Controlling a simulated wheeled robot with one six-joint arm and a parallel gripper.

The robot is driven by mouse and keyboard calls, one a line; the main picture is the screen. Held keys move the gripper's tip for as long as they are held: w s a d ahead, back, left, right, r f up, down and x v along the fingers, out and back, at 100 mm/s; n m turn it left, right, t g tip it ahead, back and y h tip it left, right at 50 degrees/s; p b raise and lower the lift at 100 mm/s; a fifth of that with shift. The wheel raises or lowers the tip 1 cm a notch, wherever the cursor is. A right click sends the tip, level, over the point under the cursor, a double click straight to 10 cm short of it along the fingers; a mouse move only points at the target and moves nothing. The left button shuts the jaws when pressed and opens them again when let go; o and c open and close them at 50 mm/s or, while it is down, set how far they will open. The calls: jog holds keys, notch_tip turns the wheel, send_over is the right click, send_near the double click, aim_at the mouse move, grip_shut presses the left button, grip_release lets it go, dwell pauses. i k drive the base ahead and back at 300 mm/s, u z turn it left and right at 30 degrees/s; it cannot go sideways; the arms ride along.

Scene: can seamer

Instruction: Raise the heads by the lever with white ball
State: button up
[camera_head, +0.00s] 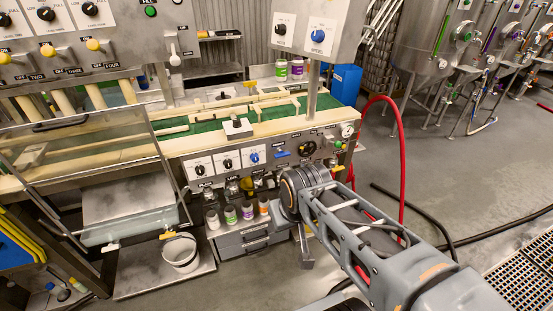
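A lever with a white ball (174,60) hangs on the right end of the upper-left steel control panel (125,38), below the green FILL button (150,11). The lever points roughly downward. Cream tubes (62,101) show under that panel, above the green conveyor; I cannot tell whether these are the heads. My gripper (306,258) is at the lower middle, in front of the machine's front panel and well to the right of and below the lever. It points down and touches nothing that I can see. Its fingers are too unclear to tell open from shut.
A clear guard (90,160) stands at the left front above a steel tray and a white bucket (181,252). Several small bottles (231,215) stand below the front knobs. A second control box (312,28) rises at the middle. A red hose (402,165) runs behind my arm.

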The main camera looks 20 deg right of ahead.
aim_at(175, 60)
jog(key=k, duration=0.65)
jog(key=z, duration=0.3)
jog(key=i, duration=1)
jog(key=u, duration=0.8)
jog(key=i, duration=0.55)
jog(key=u, duration=0.45)
